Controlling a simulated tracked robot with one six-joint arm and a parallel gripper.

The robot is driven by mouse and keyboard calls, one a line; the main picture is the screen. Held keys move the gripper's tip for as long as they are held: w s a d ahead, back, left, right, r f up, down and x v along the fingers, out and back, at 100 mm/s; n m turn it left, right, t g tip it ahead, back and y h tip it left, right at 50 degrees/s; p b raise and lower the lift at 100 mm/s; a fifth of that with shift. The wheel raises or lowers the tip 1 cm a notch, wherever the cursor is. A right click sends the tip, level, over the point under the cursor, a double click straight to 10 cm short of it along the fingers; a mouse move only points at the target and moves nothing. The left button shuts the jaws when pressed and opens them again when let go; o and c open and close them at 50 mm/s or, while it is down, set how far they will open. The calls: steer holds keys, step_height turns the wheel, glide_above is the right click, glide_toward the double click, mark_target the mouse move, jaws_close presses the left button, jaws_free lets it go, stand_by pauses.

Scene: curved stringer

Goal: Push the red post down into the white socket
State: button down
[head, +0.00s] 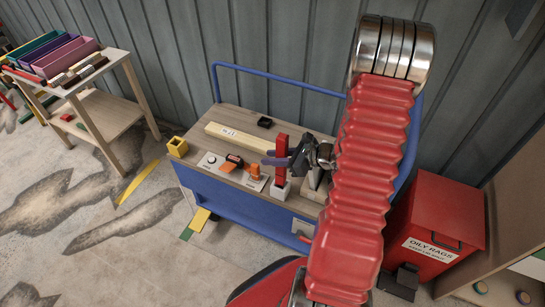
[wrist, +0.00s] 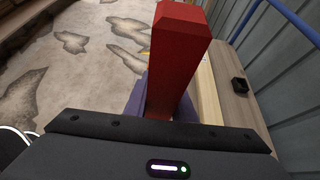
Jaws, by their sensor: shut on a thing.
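The red post (head: 281,150) stands upright on the cart top, its lower end at the white socket (head: 280,189). I cannot tell how deep it sits in the socket. My gripper (head: 280,161) comes in from the right and is shut on the post, with purple fingers around its middle. In the wrist view the red post (wrist: 178,45) rises between the fingers, with its top end free. The socket is hidden in that view.
A blue-railed cart (head: 240,192) carries a pale wooden bar (head: 238,137), a small black box (head: 265,122), a yellow block (head: 177,147) and a control panel with orange parts left of the socket. A red rag bin (head: 432,215) stands at right.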

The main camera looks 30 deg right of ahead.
mark_target(285, 169)
step_height(285, 169, down, 6)
steer(key=shift+f, duration=0.25)
stand_by(3.1)
steer(key=c, duration=1.4)
jaws_free()
steer(key=shift+v, duration=3.75)
